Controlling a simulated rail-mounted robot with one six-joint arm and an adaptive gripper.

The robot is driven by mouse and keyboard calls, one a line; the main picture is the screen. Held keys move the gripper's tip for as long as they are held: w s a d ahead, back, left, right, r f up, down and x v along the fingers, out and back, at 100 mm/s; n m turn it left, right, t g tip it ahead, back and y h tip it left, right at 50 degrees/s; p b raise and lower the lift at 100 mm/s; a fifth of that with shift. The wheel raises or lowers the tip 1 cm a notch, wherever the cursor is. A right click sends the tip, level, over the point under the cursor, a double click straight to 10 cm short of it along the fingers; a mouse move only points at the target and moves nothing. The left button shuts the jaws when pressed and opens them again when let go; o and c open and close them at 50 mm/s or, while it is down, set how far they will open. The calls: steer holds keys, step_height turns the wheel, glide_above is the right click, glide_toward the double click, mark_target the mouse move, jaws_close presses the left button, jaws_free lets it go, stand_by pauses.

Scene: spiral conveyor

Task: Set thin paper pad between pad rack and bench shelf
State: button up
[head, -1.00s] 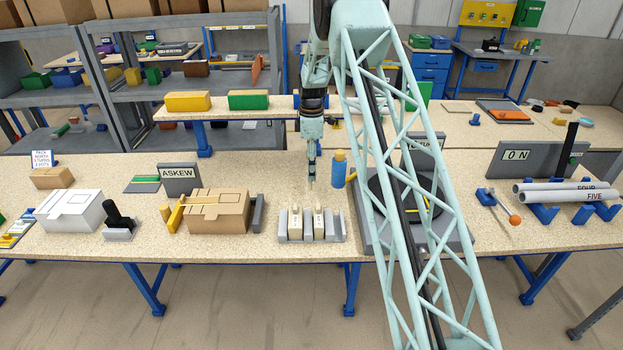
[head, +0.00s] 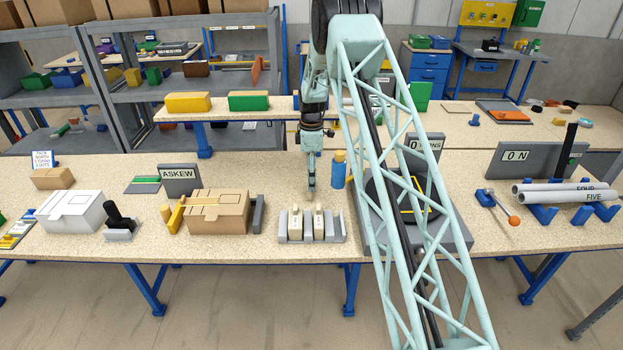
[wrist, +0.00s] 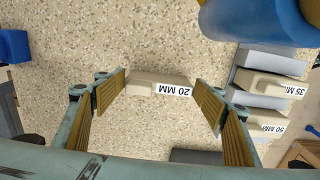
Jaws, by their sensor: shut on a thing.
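My gripper (head: 311,187) points down over the bench, behind the pad rack (head: 284,235) and just left of a blue bottle. In the wrist view its ribbed yellow fingers (wrist: 160,88) are shut on a thin beige paper pad (wrist: 145,84) labelled 20 MM. I cannot tell whether the pad touches the bench. The grey rack holds two beige pads (head: 295,222), labelled 35 MM (wrist: 265,86) and 50 MM (wrist: 240,118) in the wrist view. A raised bench shelf (head: 270,115) runs behind my gripper, bearing yellow and green boxes.
The blue bottle (head: 339,172) with an orange top stands close right of my gripper. A brown carton (head: 218,215) stands left of the rack, and a grey turntable base (head: 460,236) stands to the right. Bare bench top (head: 270,180) lies left of my gripper.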

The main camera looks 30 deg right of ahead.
steer(key=shift+f, duration=0.3)
steer(key=o, duration=0.8)
steer(key=shift+o, duration=0.2)
steer(key=shift+r, duration=0.1)
step_height(320, 180, up, 12)
steer(key=b, duration=0.1)
stand_by(0.5)
steer(key=shift+r, duration=0.15)
stand_by(0.4)
